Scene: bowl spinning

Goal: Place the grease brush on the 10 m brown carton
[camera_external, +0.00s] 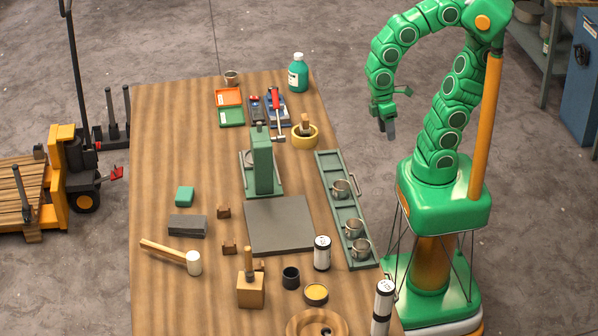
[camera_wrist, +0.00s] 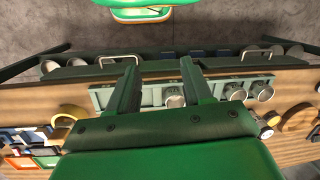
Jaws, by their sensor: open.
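My gripper (camera_external: 396,112) hangs from the green arm, right of the table, open and empty. In the wrist view its two dark green fingers (camera_wrist: 158,65) are apart with nothing held between them. No label reading 10 m is legible, so I cannot tell the carton for sure. A brown block (camera_external: 250,292) near the table's front has an upright handle at its top. A yellow bowl (camera_external: 305,139) at the back right holds a dark item with a brown top. I cannot tell which of these, if either, is the grease brush.
A green press (camera_external: 262,165) stands mid-table behind a grey mat (camera_external: 280,228). A green rack (camera_external: 331,184) with metal mugs lines the right edge. The left table strip is fairly clear.

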